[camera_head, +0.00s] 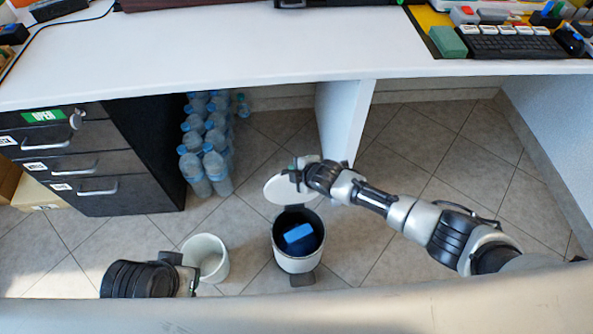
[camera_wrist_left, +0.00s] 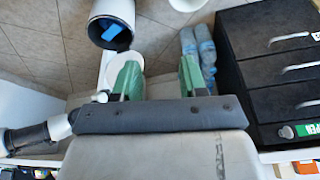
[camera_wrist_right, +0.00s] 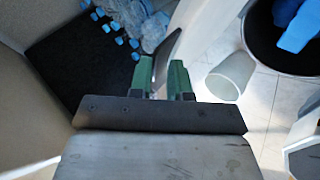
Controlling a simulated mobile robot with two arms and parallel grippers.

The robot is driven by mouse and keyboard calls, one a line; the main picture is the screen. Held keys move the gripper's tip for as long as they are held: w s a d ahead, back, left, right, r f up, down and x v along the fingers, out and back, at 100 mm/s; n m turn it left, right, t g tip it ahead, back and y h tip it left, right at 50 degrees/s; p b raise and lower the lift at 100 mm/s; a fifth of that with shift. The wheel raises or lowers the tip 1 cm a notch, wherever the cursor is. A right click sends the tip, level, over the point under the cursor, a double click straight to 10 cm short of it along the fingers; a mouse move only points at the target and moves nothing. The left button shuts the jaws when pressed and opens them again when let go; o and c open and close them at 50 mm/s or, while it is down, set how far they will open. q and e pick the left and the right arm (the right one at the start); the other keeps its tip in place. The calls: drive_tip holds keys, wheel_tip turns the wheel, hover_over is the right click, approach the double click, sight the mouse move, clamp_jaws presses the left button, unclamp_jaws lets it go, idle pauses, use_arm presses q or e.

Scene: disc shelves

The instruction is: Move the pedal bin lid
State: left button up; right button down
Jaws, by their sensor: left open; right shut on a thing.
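The pedal bin (camera_head: 295,264) is white with a dark inside and stands on the floor below the desk. Its white lid (camera_head: 284,191) is raised and tilted up at the bin's back edge. A blue object (camera_head: 299,234) lies in the bin. My right gripper (camera_head: 299,172) is at the lid's upper edge. In the right wrist view its green fingers (camera_wrist_right: 166,82) are shut on the lid (camera_wrist_right: 166,60), seen nearly edge-on. My left gripper (camera_head: 188,275) is low at the front left, away from the lid. In the left wrist view its fingers (camera_wrist_left: 158,78) are apart and empty.
A smaller white open bin (camera_head: 206,262) stands left of the pedal bin. Several water bottles (camera_head: 210,150) stand by the dark drawer cabinet (camera_head: 80,165). A white panel (camera_head: 343,120) drops from the desk (camera_head: 270,55) behind the lid. Floor to the right is clear.

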drive_tip(key=shift+w+r, duration=0.15)
drive_tip(key=shift+r, duration=0.05)
drive_tip(key=c, duration=1.3)
unclamp_jaws()
use_arm(q)
drive_tip(key=s+p+x, duration=0.2)
drive_tip(key=p+x, duration=0.2)
drive_tip(key=x, duration=0.8)
drive_tip(key=shift+f+g+p, duration=0.3)
drive_tip(key=shift+f+g, duration=0.1)
drive_tip(key=shift+f, duration=0.25)
use_arm(e)
drive_tip(key=v, duration=1)
drive_tip(key=shift+s+d+r, duration=0.15)
drive_tip(key=shift+s+r, duration=0.1)
drive_tip(key=shift+s, duration=0.05)
use_arm(q)
drive_tip(key=shift+s+d, duration=0.1)
